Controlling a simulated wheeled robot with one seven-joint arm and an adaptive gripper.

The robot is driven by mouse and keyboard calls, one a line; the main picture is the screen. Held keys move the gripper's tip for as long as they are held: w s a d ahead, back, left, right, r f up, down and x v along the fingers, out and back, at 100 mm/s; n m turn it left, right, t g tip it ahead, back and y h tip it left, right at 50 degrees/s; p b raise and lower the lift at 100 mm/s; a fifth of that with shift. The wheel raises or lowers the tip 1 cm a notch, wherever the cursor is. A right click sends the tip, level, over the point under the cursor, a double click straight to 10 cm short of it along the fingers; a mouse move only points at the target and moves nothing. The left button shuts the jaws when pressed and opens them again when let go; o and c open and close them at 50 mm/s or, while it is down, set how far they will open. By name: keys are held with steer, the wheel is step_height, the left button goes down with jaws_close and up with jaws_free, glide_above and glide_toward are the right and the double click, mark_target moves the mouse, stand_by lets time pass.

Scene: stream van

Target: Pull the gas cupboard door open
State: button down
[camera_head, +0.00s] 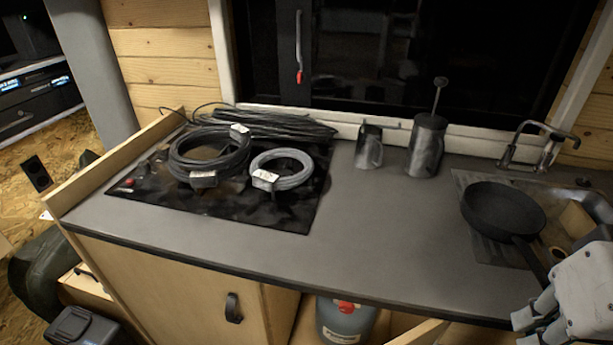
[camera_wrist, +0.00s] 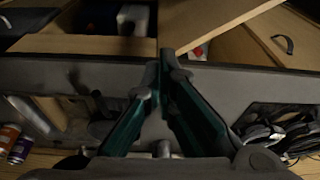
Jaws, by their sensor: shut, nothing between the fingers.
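The gas cupboard under the counter stands partly open. A grey gas bottle (camera_head: 345,322) with a red cap shows inside it. The light wood gas cupboard door (camera_head: 422,332) is swung outward, with only its top part in the head view. The wrist view shows the door (camera_wrist: 222,22) as a slanting panel, with the red cap (camera_wrist: 199,52) beside its edge. My gripper (camera_wrist: 165,55) is shut and empty, its fingertips close to the door's edge. I cannot tell whether they touch it. The door's handle is hidden.
The grey counter (camera_head: 370,240) overhangs the cupboards. A pan (camera_head: 502,210) stands near the sink, its handle reaching toward my gripper. A neighbouring wood door (camera_head: 190,290) with a black handle is shut. Coiled cables (camera_head: 210,157) lie on the hob.

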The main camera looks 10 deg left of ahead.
steer(key=w+a+n+g+y, duration=0.1)
steer(key=w+a+g, duration=0.1)
steer(key=w+a, duration=0.6)
steer(key=w+a+f+g, duration=0.1)
steer(key=a+f, duration=0.1)
steer(key=a, duration=0.4)
steer(key=w+a+f+g, duration=0.1)
steer(key=w+a+f, duration=0.1)
steer(key=a, duration=0.4)
steer(key=w+a+f+n+g, duration=0.1)
steer(key=w+a+f, duration=0.1)
steer(key=a, duration=0.4)
steer(key=shift+w+a+f+h+b, duration=0.2)
steer(key=shift+a+h+b, duration=0.1)
steer(key=shift+a, duration=0.1)
steer(key=shift+n+g+h, duration=0.3)
steer(key=shift+h, duration=0.2)
steer(key=a+f, duration=0.1)
steer(key=a, duration=0.1)
steer(key=s+a+f, duration=0.1)
steer(key=a+f, duration=0.3)
steer(key=a, duration=0.1)
steer(key=shift+s+a, duration=0.1)
steer(key=shift+s, duration=0.15)
steer(key=shift+s+a+f, duration=0.15)
steer(key=shift+s+f, duration=0.05)
steer(key=shift+f, duration=0.35)
steer(key=b+x, duration=0.1)
steer(key=x, duration=0.8)
